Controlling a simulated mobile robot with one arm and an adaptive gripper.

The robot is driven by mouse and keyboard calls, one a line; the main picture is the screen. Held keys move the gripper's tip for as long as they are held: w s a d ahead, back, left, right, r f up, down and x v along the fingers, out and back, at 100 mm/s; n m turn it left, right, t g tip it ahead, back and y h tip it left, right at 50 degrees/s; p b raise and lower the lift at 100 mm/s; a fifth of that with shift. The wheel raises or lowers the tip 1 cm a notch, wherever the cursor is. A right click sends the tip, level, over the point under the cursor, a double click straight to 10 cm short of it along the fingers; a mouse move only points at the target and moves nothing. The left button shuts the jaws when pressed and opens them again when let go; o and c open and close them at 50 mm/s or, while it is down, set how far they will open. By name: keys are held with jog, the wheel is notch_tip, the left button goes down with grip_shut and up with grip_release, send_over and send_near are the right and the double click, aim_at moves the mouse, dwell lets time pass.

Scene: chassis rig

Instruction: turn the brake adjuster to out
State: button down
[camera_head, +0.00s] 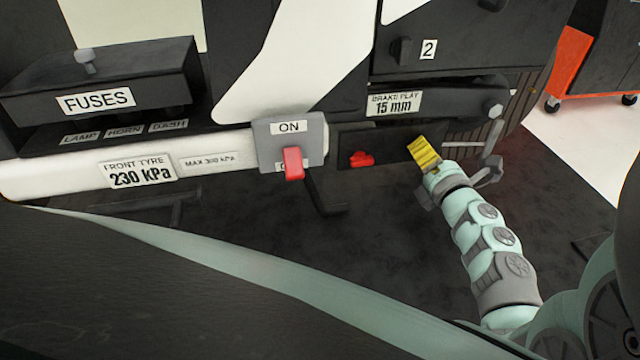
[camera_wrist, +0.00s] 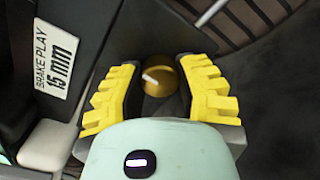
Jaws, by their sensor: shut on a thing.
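The brake adjuster (camera_wrist: 160,78) shows in the wrist view as a round brass-coloured knob. A short white mark on it points to the left of the picture, slightly up. My gripper (camera_wrist: 160,68) has one yellow finger on each side of the knob and is shut on it. In the head view my gripper (camera_head: 424,152) is at the dark panel below the brake play label (camera_head: 394,103), which reads 15 mm. The knob is hidden behind the fingers there. I see no "out" marking in either view.
Left of my gripper are a red knob (camera_head: 361,159) and a grey switch plate (camera_head: 312,139) with a red lever (camera_head: 293,163) pointing down. A rod with bolts (camera_head: 490,150) lies just right. The fuse box (camera_head: 100,85) is far left. Dark floor lies below.

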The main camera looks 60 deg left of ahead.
jog(key=shift+n, duration=0.3)
dwell(0.4)
jog(key=c, duration=0.6)
grip_release()
jog(key=v, duration=1.2)
jog(key=shift+w, duration=0.1)
jog(key=shift+r, duration=0.1)
